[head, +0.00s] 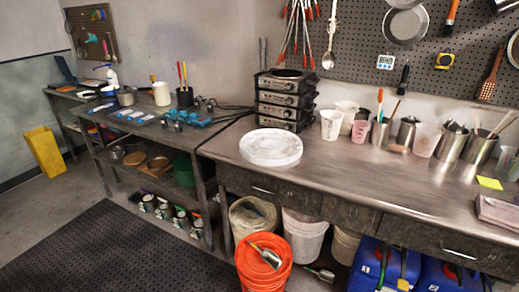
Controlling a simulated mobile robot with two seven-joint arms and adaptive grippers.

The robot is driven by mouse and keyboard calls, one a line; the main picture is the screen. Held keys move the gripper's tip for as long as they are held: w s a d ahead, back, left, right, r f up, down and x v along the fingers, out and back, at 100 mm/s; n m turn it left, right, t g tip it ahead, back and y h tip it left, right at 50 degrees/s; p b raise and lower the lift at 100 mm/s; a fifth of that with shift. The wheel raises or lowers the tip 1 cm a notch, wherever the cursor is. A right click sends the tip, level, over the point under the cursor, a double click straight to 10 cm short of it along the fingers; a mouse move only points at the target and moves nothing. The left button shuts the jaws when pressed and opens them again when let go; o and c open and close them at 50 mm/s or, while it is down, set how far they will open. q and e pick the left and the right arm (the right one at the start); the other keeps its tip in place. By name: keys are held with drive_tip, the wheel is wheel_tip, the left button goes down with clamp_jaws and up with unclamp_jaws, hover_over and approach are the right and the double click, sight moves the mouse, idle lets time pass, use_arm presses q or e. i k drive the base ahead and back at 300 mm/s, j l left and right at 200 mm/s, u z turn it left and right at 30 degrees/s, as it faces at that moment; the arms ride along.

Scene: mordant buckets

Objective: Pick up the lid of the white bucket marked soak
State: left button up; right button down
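Neither of my grippers shows in the head view. Several buckets stand on the floor under the metal workbench. One white bucket (243,232) stands behind the orange bucket, with a dull, pale top. A second white bucket (305,237) stands right of it, its top partly hidden by the bench edge. A third pale bucket (343,246) is further right and mostly hidden. I cannot read the word soak on any of them. A round white disc (270,147), like a lid or shallow dish, lies flat on the bench top.
An orange bucket (263,268) with a metal scoop (266,256) on top stands in front. Blue containers (378,265) stand to the right. Stacked black hot plates (287,100) and several cups occupy the back of the workbench (345,178). A dark mat (105,250) covers clear floor at left.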

sight(264, 147)
drive_tip(key=i+j+u, duration=0.25)
drive_tip(key=j+u, duration=0.15)
drive_tip(key=j, duration=0.15)
drive_tip(key=i+j+u, duration=1.25)
drive_tip(key=i+z, duration=0.3)
drive_tip(key=z, duration=0.15)
drive_tip(key=i+z, duration=0.3)
drive_tip(key=z, duration=0.2)
drive_tip(key=i+j+z, duration=0.1)
drive_tip(key=i+z, duration=0.15)
drive_tip(key=z, duration=0.2)
drive_tip(key=i+z, duration=0.15)
drive_tip(key=z, duration=0.25)
drive_tip(key=i+j+z, duration=0.1)
drive_tip(key=z, duration=0.25)
drive_tip(key=i+j+z, duration=0.1)
drive_tip(key=z, duration=0.3)
drive_tip(key=i+j+z, duration=0.1)
drive_tip(key=z, duration=0.3)
